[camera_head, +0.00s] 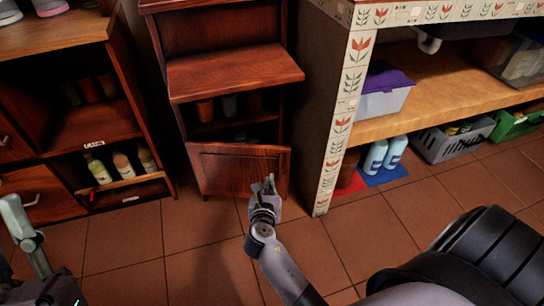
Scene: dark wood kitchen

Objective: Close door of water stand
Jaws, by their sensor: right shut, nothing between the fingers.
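The water stand (235,75) is a dark red-brown wooden cabinet at the middle top of the head view. Its low door (225,172) stands ajar: the right side is swung out towards me, and the inside shows above its top edge. My right gripper (265,186) is shut and empty in front of the door's lower right part, overlapping it in the picture. I cannot tell whether it touches the door. At the lower left a grey arm link of mine shows, but no left gripper fingers are visible.
Cups (229,104) stand on the stand's inner shelf. A wooden cabinet (85,128) with bottles is at left. A tiled counter leg (337,135) stands close on the right, with blue bottles (385,154) and a grey crate (452,142) beyond. The tiled floor (150,245) in front is clear.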

